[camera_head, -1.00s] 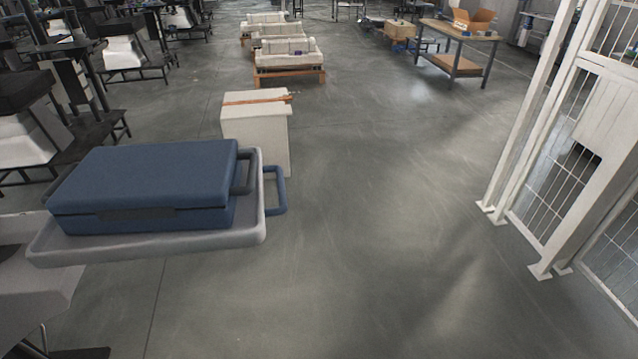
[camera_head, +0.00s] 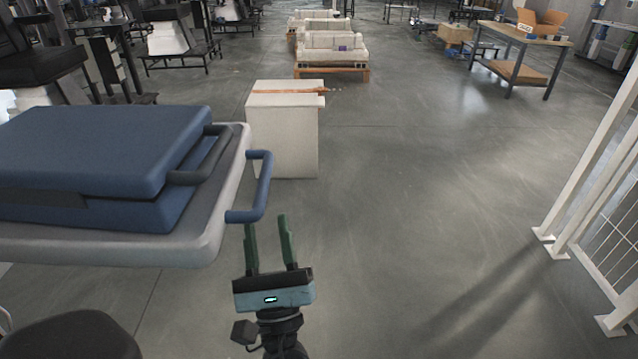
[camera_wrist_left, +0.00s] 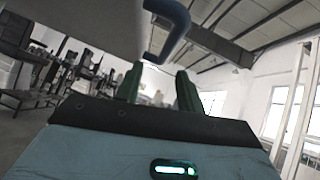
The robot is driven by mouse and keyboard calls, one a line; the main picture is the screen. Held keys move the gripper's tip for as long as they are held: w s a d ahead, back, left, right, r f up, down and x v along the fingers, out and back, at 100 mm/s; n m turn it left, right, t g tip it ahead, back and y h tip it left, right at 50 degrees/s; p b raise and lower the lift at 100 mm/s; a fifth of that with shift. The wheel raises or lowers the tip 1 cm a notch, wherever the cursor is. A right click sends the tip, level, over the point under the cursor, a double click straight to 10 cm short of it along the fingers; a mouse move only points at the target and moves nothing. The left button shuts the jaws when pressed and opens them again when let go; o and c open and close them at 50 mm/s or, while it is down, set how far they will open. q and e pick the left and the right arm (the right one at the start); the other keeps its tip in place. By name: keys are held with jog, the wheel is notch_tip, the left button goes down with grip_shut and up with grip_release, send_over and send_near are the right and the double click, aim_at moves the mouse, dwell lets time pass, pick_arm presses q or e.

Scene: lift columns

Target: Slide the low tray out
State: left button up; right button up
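A pale grey tray (camera_head: 205,243) juts in from the left in the head view, with a blue case (camera_head: 95,150) lying on it. A blue U-shaped handle (camera_head: 264,185) sticks out from the tray's right end. My left gripper (camera_head: 268,220) is open and empty, its green fingers pointing up and away just below and beyond the handle's near end. In the left wrist view the handle (camera_wrist_left: 178,35) shows above the spread fingertips (camera_wrist_left: 158,72), apart from them. The tray's underside (camera_wrist_left: 100,22) fills the upper left there. My right gripper is out of view.
A white box-like cabinet (camera_head: 283,135) with an orange strap on top stands on the floor beyond the tray. A white fence (camera_head: 600,220) stands at the right. A workbench (camera_head: 520,42) is at the far right. The floor between is clear.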

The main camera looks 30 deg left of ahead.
aim_at(263, 176)
pick_arm(q)
jog(key=shift+y, duration=0.3)
jog(key=x, duration=0.2)
jog(key=p+x, duration=0.1)
jog(key=x, duration=0.2)
jog(key=d+r+p+x, duration=0.1)
jog(key=x, duration=0.2)
jog(key=shift+f, duration=0.1)
grip_shut()
